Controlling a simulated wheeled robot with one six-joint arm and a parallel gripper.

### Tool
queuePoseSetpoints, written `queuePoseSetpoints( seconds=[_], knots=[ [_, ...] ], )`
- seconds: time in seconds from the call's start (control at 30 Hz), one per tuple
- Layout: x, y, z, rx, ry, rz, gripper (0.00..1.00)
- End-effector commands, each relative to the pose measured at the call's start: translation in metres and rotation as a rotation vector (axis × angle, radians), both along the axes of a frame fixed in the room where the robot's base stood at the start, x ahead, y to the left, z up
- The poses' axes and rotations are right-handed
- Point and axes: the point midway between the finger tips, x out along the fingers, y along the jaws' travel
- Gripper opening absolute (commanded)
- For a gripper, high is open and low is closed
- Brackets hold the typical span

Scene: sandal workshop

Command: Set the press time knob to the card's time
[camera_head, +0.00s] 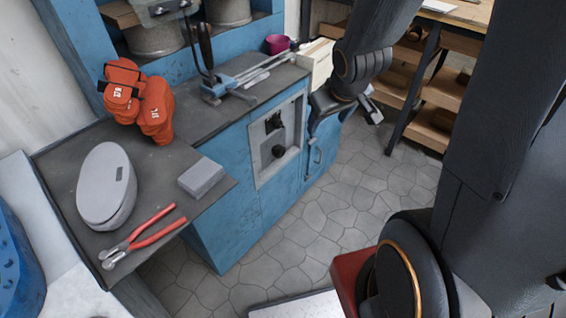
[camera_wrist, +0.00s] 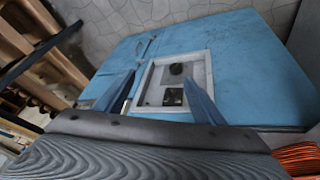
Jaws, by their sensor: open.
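The press cabinet (camera_head: 225,215) is blue, with a pale-framed recessed panel (camera_head: 262,172) on its front. A round black knob (camera_head: 278,151) sits low in the panel, below a dark element (camera_head: 273,122). In the wrist view, the knob (camera_wrist: 176,69) and a dark square (camera_wrist: 173,97) show inside the panel frame. My gripper (camera_wrist: 159,75) is open and empty, its two fingers on either side of the panel in the picture and apart from the knob. In the head view, my gripper (camera_head: 312,148) is in front of the cabinet, right of the panel. The knob's setting and any card's time cannot be read.
The dark worktop (camera_head: 150,160) holds orange gloves (camera_head: 140,102), a grey sole-shaped form (camera_head: 105,185), a grey block (camera_head: 201,178) and red-handled pincers (camera_head: 140,238). A wooden shelf unit (camera_head: 440,118) stands at the back right. The stone floor (camera_head: 340,210) before the cabinet is clear.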

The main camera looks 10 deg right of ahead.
Motion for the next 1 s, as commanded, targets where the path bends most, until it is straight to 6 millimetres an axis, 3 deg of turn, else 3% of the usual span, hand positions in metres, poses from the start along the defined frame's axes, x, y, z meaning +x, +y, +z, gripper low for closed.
queuePoseSetpoints(
  seconds=[0.03, 0.2, 0.5, 0.8, 1.0],
  knots=[
    [0.015, -0.006, -0.025, -0.005, -0.029, 0.018, 0.63],
    [0.058, -0.017, -0.068, -0.017, -0.149, 0.103, 0.63],
    [0.119, -0.022, -0.141, 0.006, -0.353, 0.261, 0.63],
    [0.159, -0.014, -0.208, 0.084, -0.554, 0.416, 0.63],
    [0.171, -0.006, -0.250, 0.169, -0.688, 0.508, 0.63]
  ],
)
